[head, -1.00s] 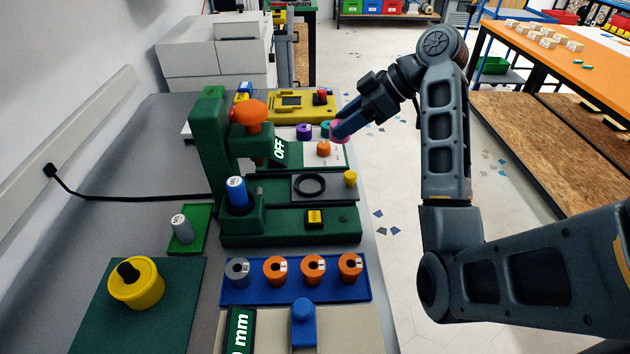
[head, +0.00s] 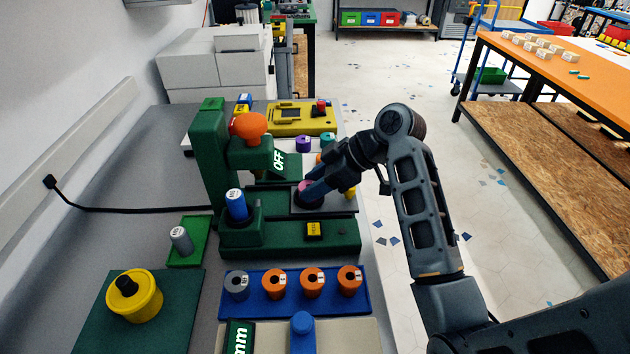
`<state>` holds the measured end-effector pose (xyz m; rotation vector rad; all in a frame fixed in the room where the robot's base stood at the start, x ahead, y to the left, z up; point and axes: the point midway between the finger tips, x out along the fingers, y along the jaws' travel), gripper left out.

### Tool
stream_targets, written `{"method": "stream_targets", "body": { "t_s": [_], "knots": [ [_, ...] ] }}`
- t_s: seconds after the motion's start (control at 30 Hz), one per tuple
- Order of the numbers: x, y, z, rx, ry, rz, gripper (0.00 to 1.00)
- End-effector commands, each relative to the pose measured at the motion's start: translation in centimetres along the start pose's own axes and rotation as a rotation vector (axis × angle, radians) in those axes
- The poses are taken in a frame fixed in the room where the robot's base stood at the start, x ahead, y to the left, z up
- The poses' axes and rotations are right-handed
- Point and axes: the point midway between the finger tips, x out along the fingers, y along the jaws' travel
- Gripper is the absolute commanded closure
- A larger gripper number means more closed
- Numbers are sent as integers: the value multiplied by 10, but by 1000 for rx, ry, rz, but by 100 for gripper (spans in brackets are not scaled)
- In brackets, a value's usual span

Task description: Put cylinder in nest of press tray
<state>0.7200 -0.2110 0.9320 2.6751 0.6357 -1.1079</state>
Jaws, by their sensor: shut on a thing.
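My gripper (head: 310,188) is shut on a pink cylinder (head: 304,187), mostly hidden by the fingers. It is at the dark ring nest (head: 309,204) of the grey press tray (head: 341,206), in front of the green press (head: 207,150). The fingers cover much of the ring. I cannot tell whether the cylinder is seated in it or just above it. The press has an orange knob (head: 250,127) and an OFF sign (head: 279,160).
A blue cylinder (head: 236,205) stands upright on the press base. A blue rack (head: 256,293) in front holds a grey and several orange ringed pieces. A purple piece (head: 302,143) and a teal piece (head: 326,142) stand behind the tray. A yellow knob (head: 351,192) is close right of my gripper.

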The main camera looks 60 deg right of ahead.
Motion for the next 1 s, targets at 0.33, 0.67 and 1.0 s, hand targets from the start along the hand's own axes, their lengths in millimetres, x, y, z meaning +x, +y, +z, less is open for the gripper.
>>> {"method": "stream_targets", "body": {
  "t_s": [0.33, 0.67, 1.0],
  "knots": [
    [2, 0, 2, 0, 0, 0, 50],
    [1, 0, 2, 0, 0, 0, 30],
    [-17, 2, -1, -1, 1, 5, 30]
  ]
}}
